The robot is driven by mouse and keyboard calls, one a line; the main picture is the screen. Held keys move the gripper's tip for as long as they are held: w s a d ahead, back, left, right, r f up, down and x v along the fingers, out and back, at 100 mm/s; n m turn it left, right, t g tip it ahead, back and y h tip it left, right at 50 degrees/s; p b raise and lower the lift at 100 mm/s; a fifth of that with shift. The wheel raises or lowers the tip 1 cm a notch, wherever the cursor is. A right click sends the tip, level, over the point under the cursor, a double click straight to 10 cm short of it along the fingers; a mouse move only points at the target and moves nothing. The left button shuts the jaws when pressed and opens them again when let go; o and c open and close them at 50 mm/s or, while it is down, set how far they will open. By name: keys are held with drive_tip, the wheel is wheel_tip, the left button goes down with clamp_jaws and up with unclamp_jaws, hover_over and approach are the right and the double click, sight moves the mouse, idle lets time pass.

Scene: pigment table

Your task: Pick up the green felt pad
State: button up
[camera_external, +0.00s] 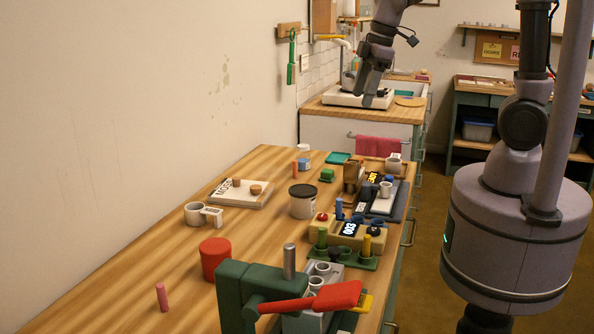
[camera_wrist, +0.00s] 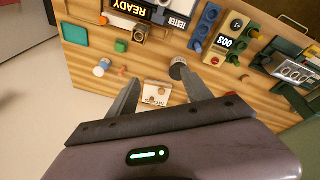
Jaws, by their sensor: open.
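A flat teal-green square, which looks like the green felt pad (camera_external: 338,158), lies on the wooden table near its far end. In the wrist view the pad (camera_wrist: 75,34) is at the upper left, near the table edge, with nothing on it. My gripper (camera_external: 376,98) is raised well above the table's far end, apart from the pad. In the wrist view my gripper (camera_wrist: 158,76) has its two fingers spread with nothing between them, and the pad lies to the left of them.
A small green block (camera_external: 327,175) sits near the pad. A blue-and-white jar (camera_external: 304,163) and an orange cylinder (camera_external: 295,170) stand left of it. A wooden tray with a cup (camera_external: 393,163) is to the right. A dark-lidded tub (camera_external: 302,202) and several testers stand nearer.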

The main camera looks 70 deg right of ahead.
drive_tip(key=w+d+f+n+g+p, duration=0.1)
drive_tip(key=w+d+f+n, duration=0.25)
drive_tip(key=w+d, duration=0.2)
drive_tip(key=n+g+h+p, duration=0.1)
drive_tip(key=n+g+p, duration=0.1)
drive_tip(key=n, duration=0.5)
approach(327, 171)
drive_tip(key=f+b, duration=0.2)
drive_tip(key=b, duration=0.1)
drive_tip(key=f+b, duration=0.1)
drive_tip(key=b, duration=0.1)
drive_tip(key=shift+s+d+f+n+h, duration=0.1)
drive_tip(key=shift+s+f+n+h, duration=0.15)
drive_tip(key=shift+f+h, duration=0.05)
drive_tip(key=f+b, duration=0.1)
drive_tip(key=f, duration=0.1)
drive_tip(key=f+b, duration=0.1)
drive_tip(key=f, duration=0.1)
drive_tip(key=d+f+b, duration=0.1)
drive_tip(key=shift+w+f, duration=0.25)
drive_tip(key=shift+f, duration=0.15)
drive_tip(key=shift+r, duration=0.15)
drive_tip(key=shift+c, duration=1.3)
clamp_jaws()
